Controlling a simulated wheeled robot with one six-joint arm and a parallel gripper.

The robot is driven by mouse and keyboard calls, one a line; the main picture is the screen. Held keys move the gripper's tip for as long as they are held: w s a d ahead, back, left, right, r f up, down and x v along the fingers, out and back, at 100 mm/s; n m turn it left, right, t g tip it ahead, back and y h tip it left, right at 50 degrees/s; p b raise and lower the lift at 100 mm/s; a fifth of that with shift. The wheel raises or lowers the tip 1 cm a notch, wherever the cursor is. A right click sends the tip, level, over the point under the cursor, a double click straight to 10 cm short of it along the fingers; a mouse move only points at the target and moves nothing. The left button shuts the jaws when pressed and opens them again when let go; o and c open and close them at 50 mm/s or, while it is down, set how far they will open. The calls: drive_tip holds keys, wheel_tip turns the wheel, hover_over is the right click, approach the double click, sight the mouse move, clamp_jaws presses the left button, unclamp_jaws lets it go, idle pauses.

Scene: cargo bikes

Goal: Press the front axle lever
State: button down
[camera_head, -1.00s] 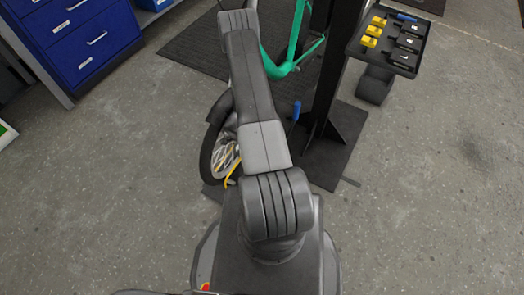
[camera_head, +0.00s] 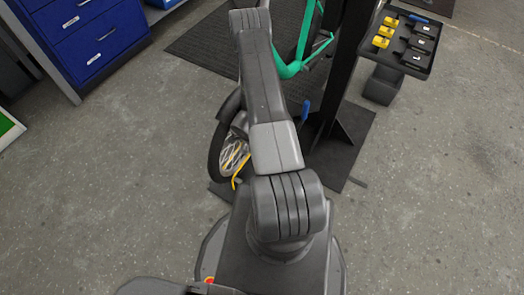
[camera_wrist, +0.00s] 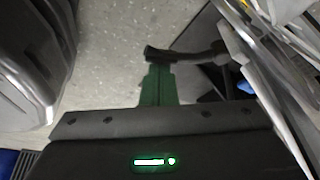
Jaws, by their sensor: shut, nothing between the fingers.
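In the wrist view, my gripper (camera_wrist: 158,70) shows as two dark green fingers pressed together, with nothing between them. A black lever-like bar (camera_wrist: 185,53) lies across the view just beyond the fingertips, its left end close to them; I cannot tell whether they touch. It looks like the axle lever and runs right toward grey metal parts (camera_wrist: 265,60). In the head view, the wheel (camera_head: 217,150) shows left of my arm, with a yellow strap or cable (camera_head: 236,177) near it. My arm hides the gripper and the lever there.
A black stand (camera_head: 345,130) with a flat base is right of my arm, near a green bike frame (camera_head: 290,68). A tray (camera_head: 433,62) with yellow and black items stands at upper right. Blue drawers (camera_head: 85,35) stand at upper left. Open floor lies on both sides.

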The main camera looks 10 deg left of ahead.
drive_tip(key=shift+w+a, duration=0.2)
drive_tip(key=shift+w, duration=0.6)
drive_tip(key=shift+r, duration=0.1)
